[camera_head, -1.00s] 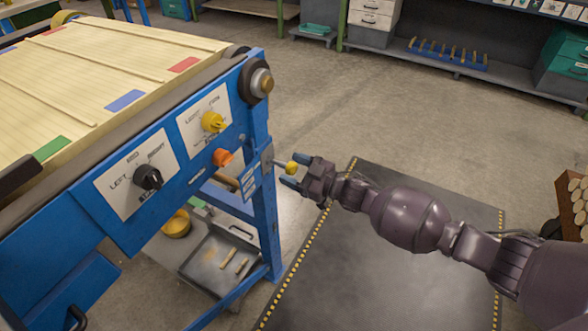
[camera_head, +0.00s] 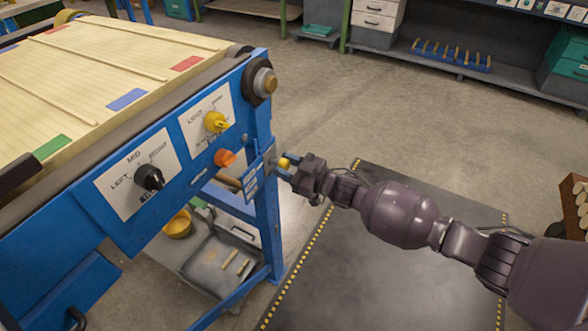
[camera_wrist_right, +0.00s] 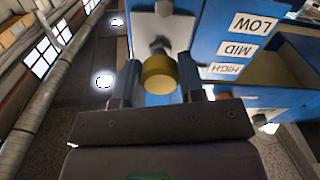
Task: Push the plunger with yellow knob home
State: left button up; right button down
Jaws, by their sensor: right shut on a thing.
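The plunger's yellow knob (camera_head: 284,162) sits at the right end of the blue machine's front, just outside a grey bracket (camera_head: 270,158). My right gripper (camera_head: 284,168) is shut on this knob, reaching in from the right. In the right wrist view the yellow knob (camera_wrist_right: 159,74) lies between the two dark fingers (camera_wrist_right: 159,90), with a grey rod end (camera_wrist_right: 160,44) beyond it. Little of the rod shows between knob and bracket in the head view. My left gripper is not in view.
The machine panel carries a yellow selector (camera_head: 215,122), an orange button (camera_head: 225,158) and a black selector (camera_head: 148,177). A blue plate labelled LOW, MID and HIGH (camera_wrist_right: 240,48) is close beside the knob. A dark floor mat (camera_head: 400,270) lies below my right arm.

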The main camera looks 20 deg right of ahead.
jog(key=c, duration=1)
grip_release()
jog(key=shift+w+a, duration=0.1)
jog(key=o, duration=0.3)
jog(key=shift+a, duration=0.1)
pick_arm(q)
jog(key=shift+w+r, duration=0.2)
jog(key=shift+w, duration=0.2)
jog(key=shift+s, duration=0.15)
pick_arm(e)
jog(key=shift+s+d, duration=0.2)
jog(key=shift+d, duration=0.1)
pick_arm(q)
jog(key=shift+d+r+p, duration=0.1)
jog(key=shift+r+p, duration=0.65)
jog(key=shift+p, duration=0.2)
pick_arm(e)
jog(key=v, duration=1)
